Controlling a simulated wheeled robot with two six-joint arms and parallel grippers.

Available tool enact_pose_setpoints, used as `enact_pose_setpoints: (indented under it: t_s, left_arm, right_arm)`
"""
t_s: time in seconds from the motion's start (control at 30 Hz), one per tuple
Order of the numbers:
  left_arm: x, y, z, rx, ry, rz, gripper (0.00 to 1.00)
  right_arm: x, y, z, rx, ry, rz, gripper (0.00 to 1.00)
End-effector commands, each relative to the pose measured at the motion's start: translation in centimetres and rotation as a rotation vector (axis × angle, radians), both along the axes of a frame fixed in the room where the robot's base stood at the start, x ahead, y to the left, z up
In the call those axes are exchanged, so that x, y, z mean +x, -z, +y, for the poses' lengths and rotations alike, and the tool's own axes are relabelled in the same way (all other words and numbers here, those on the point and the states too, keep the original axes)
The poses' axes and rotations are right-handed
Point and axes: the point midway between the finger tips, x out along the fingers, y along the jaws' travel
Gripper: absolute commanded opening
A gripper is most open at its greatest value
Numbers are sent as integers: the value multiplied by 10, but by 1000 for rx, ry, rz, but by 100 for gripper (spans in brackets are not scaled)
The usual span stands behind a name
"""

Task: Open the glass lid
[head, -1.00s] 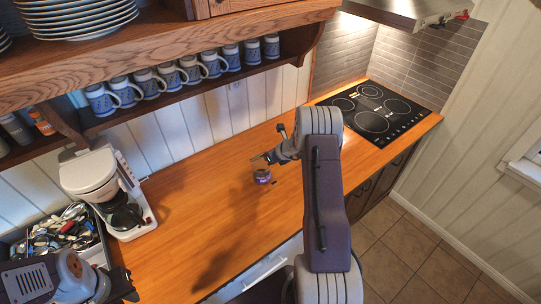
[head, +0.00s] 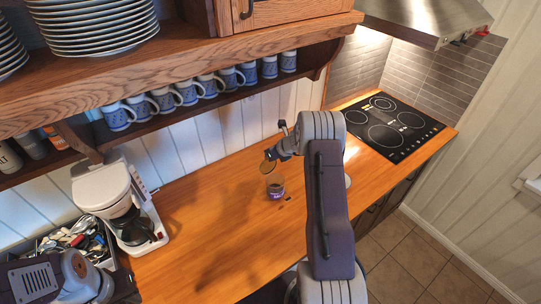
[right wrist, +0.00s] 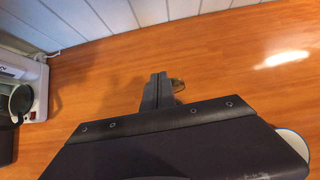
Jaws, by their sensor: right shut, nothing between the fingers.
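A small glass jar (head: 275,188) with a purple label stands on the wooden counter, left of my right arm in the head view. Its round brownish lid (head: 266,167) is tilted up above the jar's left side, its face showing. My right gripper (head: 271,155) is shut and empty, close beside the lid's upper edge; whether they touch I cannot tell. In the right wrist view the shut fingers (right wrist: 157,84) point away over the counter, and a bit of clear glass edge shows just right of them; the rest of the jar is hidden. My left gripper is out of view.
A coffee maker (head: 118,207) and a utensil tray (head: 112,254) are at the left. A white round dish (head: 347,181) is partly behind my right arm. The mug shelf (head: 156,114) overhangs the back; the cooktop (head: 394,127) is right. The middle counter is clear.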

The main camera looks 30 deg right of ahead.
Motion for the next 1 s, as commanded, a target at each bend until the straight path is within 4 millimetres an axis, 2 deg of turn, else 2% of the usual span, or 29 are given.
enact_pose_setpoints:
  t_s: [0.77,0.87,1.0]
  left_arm:
    - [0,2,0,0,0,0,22]
    - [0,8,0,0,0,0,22]
    - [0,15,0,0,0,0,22]
  right_arm:
    - [-1,-2,0,-1,1,-1,0]
    - [-9,-12,-2,-2,2,-3,0]
    - [-31,-36,-4,-2,2,-4,0]
